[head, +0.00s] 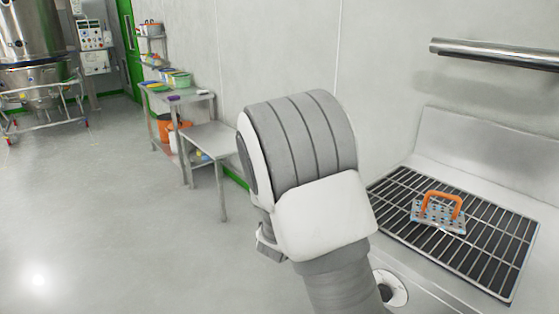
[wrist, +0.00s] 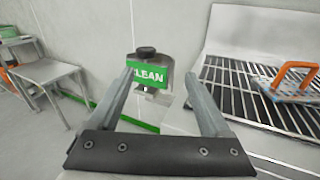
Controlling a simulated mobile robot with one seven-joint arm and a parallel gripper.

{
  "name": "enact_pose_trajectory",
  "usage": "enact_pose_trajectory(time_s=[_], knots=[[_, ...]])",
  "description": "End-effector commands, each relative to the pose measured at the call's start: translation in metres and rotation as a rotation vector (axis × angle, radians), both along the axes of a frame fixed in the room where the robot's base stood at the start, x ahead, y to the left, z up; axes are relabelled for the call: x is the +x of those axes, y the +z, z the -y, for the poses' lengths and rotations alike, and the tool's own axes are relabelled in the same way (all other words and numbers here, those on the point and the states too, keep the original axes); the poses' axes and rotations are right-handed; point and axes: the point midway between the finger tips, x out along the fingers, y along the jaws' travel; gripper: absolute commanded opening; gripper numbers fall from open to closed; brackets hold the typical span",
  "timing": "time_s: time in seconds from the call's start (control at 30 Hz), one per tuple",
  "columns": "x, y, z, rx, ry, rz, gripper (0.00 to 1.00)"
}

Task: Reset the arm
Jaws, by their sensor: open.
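My arm (head: 305,150) stands raised in the middle of the head view, with its white and grey links bent. The gripper itself is not clearly visible there. In the wrist view my gripper (wrist: 161,76) is open, its two grey fingers spread apart with nothing clearly held. Beyond the fingers stands a grey object with a black knob on top and a green sign reading CLEAN (wrist: 150,75). The left finger covers part of that sign. I cannot tell how far the object is from the fingertips.
A black slatted grate (head: 480,265) lies on the sink counter at right, bearing a speckled plate with an orange handle (head: 440,212). A metal bar (head: 490,52) juts from the wall above. A steel table (head: 212,140) stands at the wall.

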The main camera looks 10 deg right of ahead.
Motion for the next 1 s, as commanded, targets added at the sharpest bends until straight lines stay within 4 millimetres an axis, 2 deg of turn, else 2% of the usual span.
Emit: enact_pose_trajectory(time_s=[0.1, 0.23, 0.33, 0.47, 0.67, 0.8, 1.0], knots=[[-0.029, 0.024, 0.035, 0.142, -0.154, 0.064, 0.82], [-0.077, 0.042, 0.072, 0.356, -0.360, 0.151, 0.82], [-0.116, 0.049, 0.091, 0.528, -0.509, 0.215, 0.82], [-0.167, 0.050, 0.102, 0.757, -0.687, 0.300, 0.82], [-0.235, 0.045, 0.092, 1.127, -0.929, 0.428, 0.82], [-0.274, 0.040, 0.069, 1.394, -1.071, 0.507, 0.82], [-0.313, 0.042, 0.021, 1.783, -1.230, 0.607, 0.82]])
